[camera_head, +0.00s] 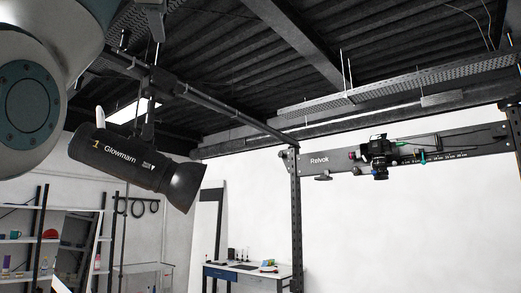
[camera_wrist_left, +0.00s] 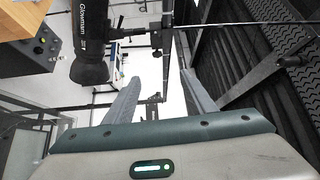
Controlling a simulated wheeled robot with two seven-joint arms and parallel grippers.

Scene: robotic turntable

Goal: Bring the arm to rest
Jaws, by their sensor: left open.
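My left gripper (camera_wrist_left: 162,78) shows in the left wrist view, with its two grey fingers spread apart and nothing between them. Beyond the fingers are a white wall and dark roof structure. In the head view, part of my left arm (camera_head: 35,95) fills the upper left corner, raised high, and its gripper is outside the picture. My right arm and gripper show in neither view.
A black studio light (camera_head: 120,160) hangs from an overhead rail close to my left arm, and also shows in the wrist view (camera_wrist_left: 89,45). A camera (camera_head: 378,158) is mounted on a crossbeam. Shelves (camera_head: 25,238) and a desk (camera_head: 240,273) stand behind.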

